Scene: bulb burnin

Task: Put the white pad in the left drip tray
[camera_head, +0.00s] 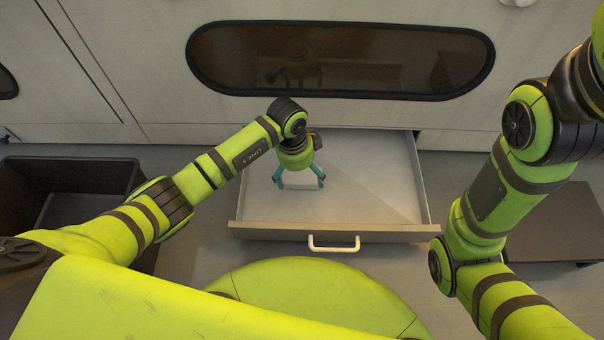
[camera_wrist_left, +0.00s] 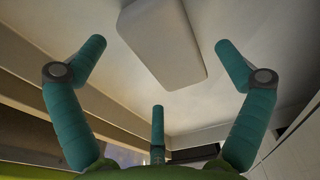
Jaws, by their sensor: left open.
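The white pad (camera_wrist_left: 162,42) is a pale block with rounded corners. In the left wrist view it lies against the pale floor of the pulled-out drawer, just beyond the fingers. In the head view my left gripper (camera_head: 300,185) points down into the drawer and mostly covers the pad. Its teal fingers are spread and also show around the pad in the left wrist view (camera_wrist_left: 158,75), with gaps on both sides. The drawer (camera_head: 375,190) is a shallow pale tray; I cannot tell if it is the left drip tray. My right gripper is out of view.
The drawer has a front wall with a white handle (camera_head: 334,244). A dark open bin (camera_head: 75,160) stands on the left. A dark low slab (camera_head: 560,222) lies on the right, partly behind my right arm. A cabinet with a dark window (camera_head: 340,60) rises behind the drawer.

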